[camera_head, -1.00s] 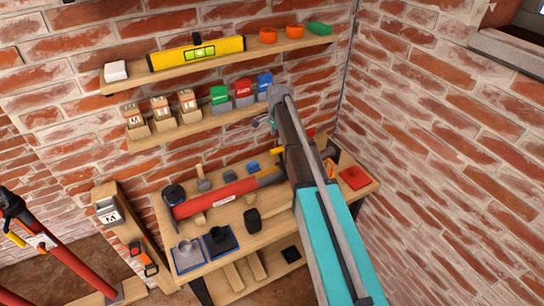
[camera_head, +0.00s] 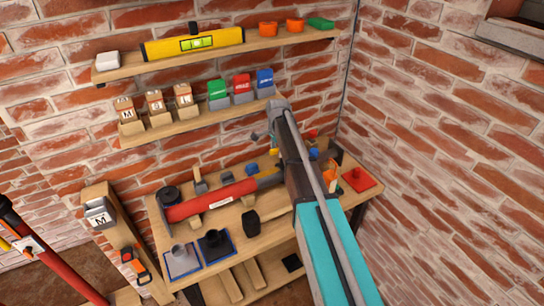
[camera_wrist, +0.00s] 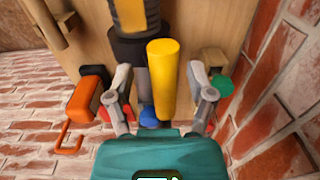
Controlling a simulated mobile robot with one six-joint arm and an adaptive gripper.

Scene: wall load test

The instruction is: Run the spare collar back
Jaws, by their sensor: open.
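I cannot tell for sure which thing is the spare collar. A blue round part (camera_wrist: 149,118) shows behind the cylinder's lower end. In the head view my arm hides most of the gripper.
A red tube-like tool (camera_head: 210,202) lies along the bench. A red square piece (camera_head: 358,178) lies at its right end by the brick wall. Above are a shelf of colored boxes (camera_head: 241,88) and one with a yellow level (camera_head: 193,44). An orange clamp (camera_wrist: 83,104) is left of my gripper.

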